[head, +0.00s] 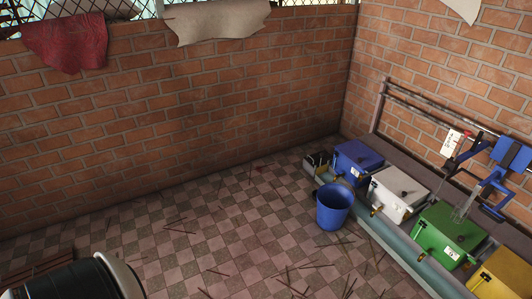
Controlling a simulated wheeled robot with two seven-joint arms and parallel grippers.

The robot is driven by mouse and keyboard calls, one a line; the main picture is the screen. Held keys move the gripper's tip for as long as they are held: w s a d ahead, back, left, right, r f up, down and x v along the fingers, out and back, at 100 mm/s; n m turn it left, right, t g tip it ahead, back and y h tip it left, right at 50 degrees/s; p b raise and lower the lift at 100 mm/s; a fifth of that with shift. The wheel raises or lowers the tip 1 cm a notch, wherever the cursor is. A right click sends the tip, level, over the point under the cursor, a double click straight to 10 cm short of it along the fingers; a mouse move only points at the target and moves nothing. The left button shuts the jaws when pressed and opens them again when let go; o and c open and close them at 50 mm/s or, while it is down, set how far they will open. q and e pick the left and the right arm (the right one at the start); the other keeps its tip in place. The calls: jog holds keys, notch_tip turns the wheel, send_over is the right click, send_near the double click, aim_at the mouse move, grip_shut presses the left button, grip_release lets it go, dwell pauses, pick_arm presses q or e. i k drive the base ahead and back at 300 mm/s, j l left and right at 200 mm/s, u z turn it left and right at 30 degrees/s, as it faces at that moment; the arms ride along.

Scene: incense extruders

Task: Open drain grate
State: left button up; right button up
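No part is clearly recognisable as an open or shut drain grate. A blue-green channel (407,258) runs along the floor in front of the row of boxes at the right. A small dark object (317,159) sits at its far end near the corner; it is too small to tell whether it is a grate. A brown slatted panel (38,268) lies flat on the floor at the lower left, partly cut off; I cannot tell whether it is the grate. Neither of my grippers is in view.
A blue bucket (334,206) stands beside the channel. Blue (357,156), white (399,192), green (449,234) and yellow (505,275) boxes line the right wall. Thin sticks litter the checkered floor (215,225), which is otherwise open. A brick wall (190,110) closes the back.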

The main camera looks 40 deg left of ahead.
aim_at(310, 163)
jog(key=u, duration=0.9)
jog(key=i+j+u, duration=0.1)
jog(key=i+u, duration=0.25)
jog(key=i, duration=0.4)
jog(key=i+u, duration=0.25)
jog(key=i, duration=0.7)
jog(key=i+l+u, duration=0.1)
jog(key=i+u, duration=0.15)
jog(key=i, duration=0.65)
jog(key=i+j+z, duration=0.1)
jog(key=i+z, duration=0.15)
jog(key=i, duration=0.25)
jog(key=i+j+z, duration=0.3)
jog(key=i, duration=0.15)
jog(key=l, duration=0.1)
